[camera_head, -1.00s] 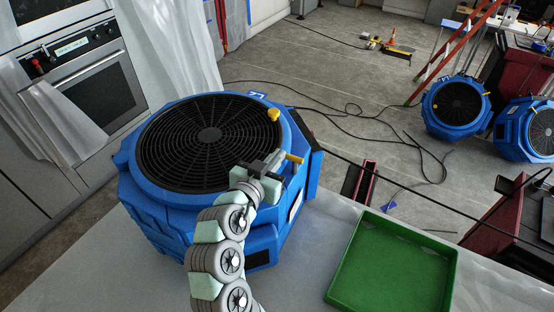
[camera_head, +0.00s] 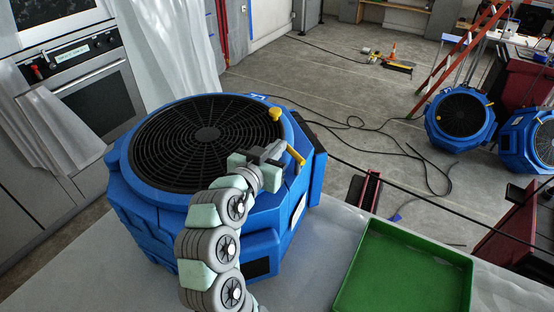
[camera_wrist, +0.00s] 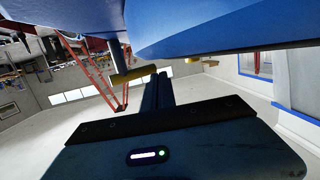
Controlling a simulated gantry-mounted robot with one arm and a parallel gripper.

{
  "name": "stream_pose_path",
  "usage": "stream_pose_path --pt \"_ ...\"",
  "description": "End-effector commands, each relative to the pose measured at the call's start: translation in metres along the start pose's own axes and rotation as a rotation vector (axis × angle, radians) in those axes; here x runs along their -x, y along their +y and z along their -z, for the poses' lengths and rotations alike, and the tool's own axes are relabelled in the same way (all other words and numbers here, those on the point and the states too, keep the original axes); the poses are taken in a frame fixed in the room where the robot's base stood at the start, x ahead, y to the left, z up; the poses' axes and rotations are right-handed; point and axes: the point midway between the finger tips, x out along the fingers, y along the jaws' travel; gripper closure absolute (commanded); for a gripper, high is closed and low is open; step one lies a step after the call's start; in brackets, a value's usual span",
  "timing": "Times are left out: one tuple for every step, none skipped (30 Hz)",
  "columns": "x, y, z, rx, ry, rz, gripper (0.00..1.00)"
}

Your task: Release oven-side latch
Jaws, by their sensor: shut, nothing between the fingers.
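A large blue fan unit (camera_head: 262,212) with a round black grille stands on the white surface in the head view. A yellow lever (camera_head: 297,156) sits at its right front rim, slanting down to the right. A second yellow latch (camera_head: 275,114) sits farther back on the rim. My gripper (camera_head: 277,151) is shut and empty just left of the near lever; whether they touch is unclear. In the wrist view my shut fingers (camera_wrist: 158,88) point up toward the blue housing (camera_wrist: 215,28), with the yellow lever (camera_wrist: 132,75) just left of their tips.
An oven (camera_head: 92,92) and white plastic sheeting stand at left. A green tray (camera_head: 408,270) lies on the white surface (camera_head: 310,285) at right front. Black cables run over the floor behind. Two more blue fan units (camera_head: 461,117) and a red ladder (camera_head: 455,62) stand at back right.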

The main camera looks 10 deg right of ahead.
Motion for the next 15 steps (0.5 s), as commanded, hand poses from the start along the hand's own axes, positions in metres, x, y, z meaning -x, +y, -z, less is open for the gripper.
stream_pose_path --pt "-0.0026 -0.0002 -0.0032 0.000 0.000 0.000 1.00" --pt "-0.0035 -0.0004 -0.0030 0.000 0.000 0.000 1.00" --pt "-0.0045 -0.0005 -0.0024 0.000 0.000 -0.001 1.00" --pt "-0.0053 -0.0006 -0.0021 0.000 0.000 -0.001 1.00" --pt "-0.0059 -0.0007 -0.0015 -0.001 0.000 -0.001 1.00" --pt "-0.0068 -0.0007 -0.0008 -0.001 0.000 -0.001 1.00" --pt "-0.0073 -0.0008 -0.0004 -0.001 0.000 -0.001 1.00" --pt "-0.0079 -0.0008 -0.0001 -0.001 0.000 -0.001 1.00" --pt "-0.0084 -0.0009 0.0005 -0.001 0.001 -0.001 1.00" --pt "-0.0088 -0.0010 0.0008 -0.001 0.001 -0.001 1.00" --pt "-0.0092 -0.0010 0.0010 0.000 0.000 -0.001 1.00" --pt "-0.0095 -0.0010 0.0014 0.000 0.000 -0.001 1.00" --pt "-0.0098 -0.0010 0.0015 0.000 0.000 -0.001 1.00" --pt "-0.0100 -0.0011 0.0016 0.000 0.000 -0.001 1.00" --pt "-0.0102 -0.0011 0.0017 0.001 0.000 -0.001 1.00"
